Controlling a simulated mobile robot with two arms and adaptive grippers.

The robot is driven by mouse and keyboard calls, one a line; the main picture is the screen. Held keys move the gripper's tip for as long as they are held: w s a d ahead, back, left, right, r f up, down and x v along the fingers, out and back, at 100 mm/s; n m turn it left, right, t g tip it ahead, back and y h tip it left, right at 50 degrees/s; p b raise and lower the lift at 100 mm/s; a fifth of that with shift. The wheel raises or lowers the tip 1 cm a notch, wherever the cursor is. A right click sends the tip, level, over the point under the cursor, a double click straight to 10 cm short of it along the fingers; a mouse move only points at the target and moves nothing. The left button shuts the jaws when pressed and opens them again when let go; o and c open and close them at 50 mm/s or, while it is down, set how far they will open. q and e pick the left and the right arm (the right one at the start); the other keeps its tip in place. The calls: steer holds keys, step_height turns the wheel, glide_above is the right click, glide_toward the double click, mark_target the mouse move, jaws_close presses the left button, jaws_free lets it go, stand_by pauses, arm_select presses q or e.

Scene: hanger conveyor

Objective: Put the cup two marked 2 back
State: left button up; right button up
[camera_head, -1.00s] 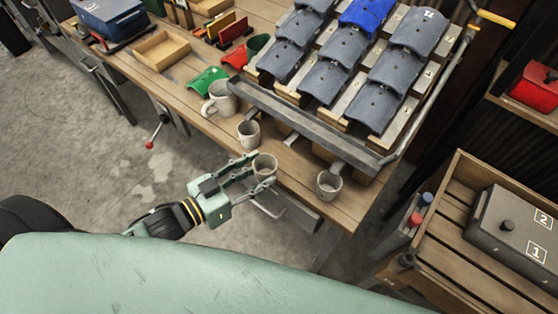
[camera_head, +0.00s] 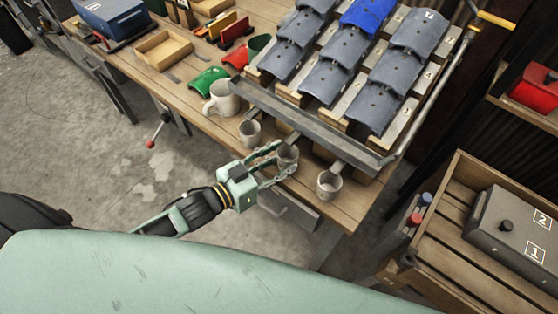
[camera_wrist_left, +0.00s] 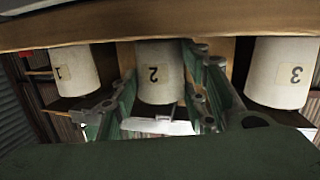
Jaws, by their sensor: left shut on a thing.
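The cup marked 2 (camera_head: 288,153) is a small grey-white cup in the middle of a row of three at the bench's front edge. Its 2 label faces me in the left wrist view (camera_wrist_left: 153,85). My left gripper (camera_head: 283,160) is shut on it, one finger on each side. The cup stands in line with its neighbours; whether it rests fully on the wood is hard to tell. The cup marked 1 (camera_wrist_left: 65,72) is on the left and the cup marked 3 (camera_wrist_left: 284,72) on the right, both apart from it. My right gripper is not in view.
A metal rail (camera_head: 300,121) runs close behind the cups, below a rack of grey pads (camera_head: 325,80) and one blue pad. A larger mug (camera_head: 222,98) stands to the left. The wooden bench (camera_head: 345,208) ends just in front. A crate with a grey box (camera_head: 515,225) is at right.

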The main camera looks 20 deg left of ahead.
arm_select(q)
steer(key=shift+f, duration=0.15)
steer(key=o, duration=1.2)
steer(key=shift+c, duration=0.2)
steer(key=shift+r, duration=0.25)
steer(key=shift+s+a+f, duration=0.1)
steer(key=shift+s+a, duration=0.1)
steer(key=shift+s, duration=0.1)
steer(key=v, duration=1.1)
steer(key=shift+s+a, duration=0.1)
steer(key=shift+s, duration=0.05)
